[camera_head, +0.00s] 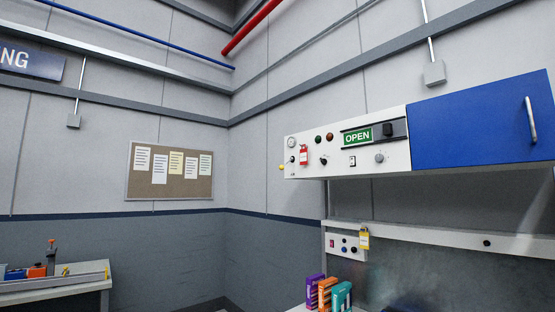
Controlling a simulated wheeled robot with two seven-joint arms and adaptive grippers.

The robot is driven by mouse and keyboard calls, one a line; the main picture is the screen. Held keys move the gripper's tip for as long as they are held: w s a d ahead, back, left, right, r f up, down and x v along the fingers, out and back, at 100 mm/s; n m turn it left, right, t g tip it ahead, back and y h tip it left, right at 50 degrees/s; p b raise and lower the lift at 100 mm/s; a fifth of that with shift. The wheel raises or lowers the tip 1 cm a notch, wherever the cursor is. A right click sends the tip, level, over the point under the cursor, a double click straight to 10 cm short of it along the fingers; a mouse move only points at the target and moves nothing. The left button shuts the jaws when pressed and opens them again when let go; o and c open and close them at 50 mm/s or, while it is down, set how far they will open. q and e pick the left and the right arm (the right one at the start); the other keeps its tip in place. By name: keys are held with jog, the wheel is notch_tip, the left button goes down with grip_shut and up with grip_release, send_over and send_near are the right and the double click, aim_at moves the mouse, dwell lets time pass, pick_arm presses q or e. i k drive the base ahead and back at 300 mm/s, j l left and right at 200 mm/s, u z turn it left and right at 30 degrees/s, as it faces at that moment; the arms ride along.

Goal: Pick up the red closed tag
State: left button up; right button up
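A small red tag (303,155) hangs on the front of the white control panel (342,166), near its left end. It has a pale patch on it, too small to read. It sits right of a round gauge (291,142) and left of the green OPEN sign (357,136). A yellow tag (364,238) hangs lower, beside a small switch box (345,246). Neither of my grippers is in view.
A blue cabinet (470,122) with a vertical handle adjoins the panel's right end. Below stands a bench with purple, orange and teal boxes (341,297) at its left. A workbench (60,288) with tools stands at the lower left. The space between the benches looks clear.

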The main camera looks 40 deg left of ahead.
aim_at(303, 153)
jog(key=u, duration=0.95)
